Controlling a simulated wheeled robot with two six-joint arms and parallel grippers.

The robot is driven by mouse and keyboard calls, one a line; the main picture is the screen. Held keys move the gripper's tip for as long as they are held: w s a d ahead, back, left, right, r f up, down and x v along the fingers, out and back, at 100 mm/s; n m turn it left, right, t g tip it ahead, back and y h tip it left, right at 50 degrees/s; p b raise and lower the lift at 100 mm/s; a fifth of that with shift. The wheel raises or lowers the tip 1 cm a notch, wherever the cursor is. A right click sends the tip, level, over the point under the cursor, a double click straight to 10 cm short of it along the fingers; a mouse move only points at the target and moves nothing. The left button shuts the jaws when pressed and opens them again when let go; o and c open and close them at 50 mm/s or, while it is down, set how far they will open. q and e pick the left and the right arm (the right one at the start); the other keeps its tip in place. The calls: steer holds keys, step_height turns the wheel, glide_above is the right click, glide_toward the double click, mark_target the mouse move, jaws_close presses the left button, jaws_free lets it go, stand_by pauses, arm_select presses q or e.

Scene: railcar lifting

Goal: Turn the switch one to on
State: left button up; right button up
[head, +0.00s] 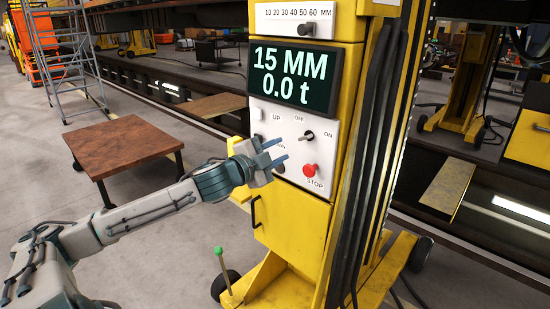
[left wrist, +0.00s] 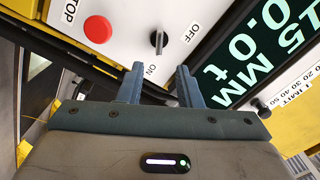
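The switch (head: 308,135) is a small dark rotary knob on the white control panel (head: 318,124), with OFF above it and ON to its right in the head view. The left wrist view also shows the knob (left wrist: 159,40), just beyond the fingertips, with ON and OFF printed beside it. I cannot tell which label the knob points to. My left gripper (head: 284,148) is open, its two fingers apart with nothing between them, pointing at the panel just left of and below the knob. In the left wrist view the gripper (left wrist: 160,69) appears apart from the knob. My right gripper is not in view.
A red STOP button (head: 310,170) sits below the switch. A display (head: 293,77) above reads 15 MM and 0.0 t. A yellow jack column (head: 400,130) stands right of the panel. A brown table (head: 122,146) stands behind my left arm.

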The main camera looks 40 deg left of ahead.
arm_select(q)
steer(key=shift+s+d, duration=0.15)
steer(key=shift+s, duration=0.15)
stand_by(0.5)
